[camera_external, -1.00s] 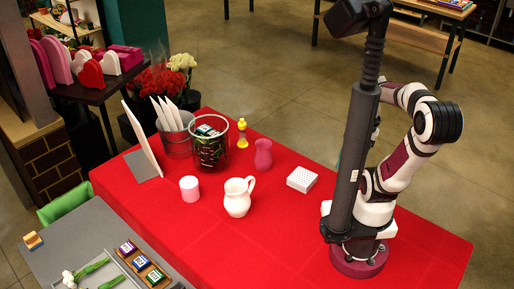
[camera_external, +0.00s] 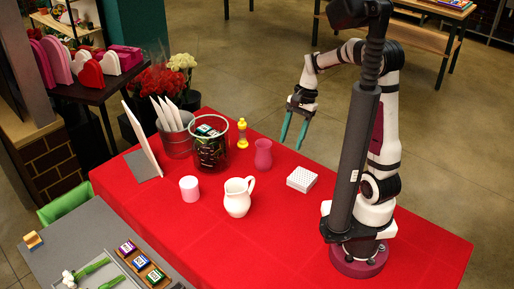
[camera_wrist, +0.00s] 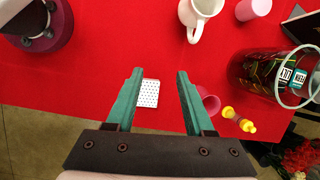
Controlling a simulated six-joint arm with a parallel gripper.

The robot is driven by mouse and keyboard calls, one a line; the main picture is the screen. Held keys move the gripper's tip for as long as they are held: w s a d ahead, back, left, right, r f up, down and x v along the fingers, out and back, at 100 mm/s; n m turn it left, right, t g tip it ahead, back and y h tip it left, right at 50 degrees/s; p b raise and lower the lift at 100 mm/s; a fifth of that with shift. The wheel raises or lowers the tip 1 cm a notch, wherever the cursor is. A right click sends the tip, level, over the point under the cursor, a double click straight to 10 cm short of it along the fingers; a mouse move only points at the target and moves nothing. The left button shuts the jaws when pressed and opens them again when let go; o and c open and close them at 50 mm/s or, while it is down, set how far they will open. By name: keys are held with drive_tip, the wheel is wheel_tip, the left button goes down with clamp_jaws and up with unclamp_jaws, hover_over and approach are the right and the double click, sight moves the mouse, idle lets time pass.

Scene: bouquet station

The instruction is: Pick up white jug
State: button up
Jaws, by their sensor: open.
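The white jug (camera_external: 237,198) stands upright on the red table, its handle toward the right in the external view. In the wrist view the white jug (camera_wrist: 199,14) is at the top, partly cut off by the frame edge. My gripper (camera_external: 293,146) has teal fingers, apart and empty, pointing down, above the far side of the table and well away from the jug.

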drive_tip(key=g, duration=0.1)
approach(252, 184)
drive_tip(key=shift+m, duration=0.4)
drive_tip(key=x, duration=1.2)
drive_tip(key=shift+f, duration=0.3)
clamp_jaws()
drive_tip(key=shift+r, duration=0.1)
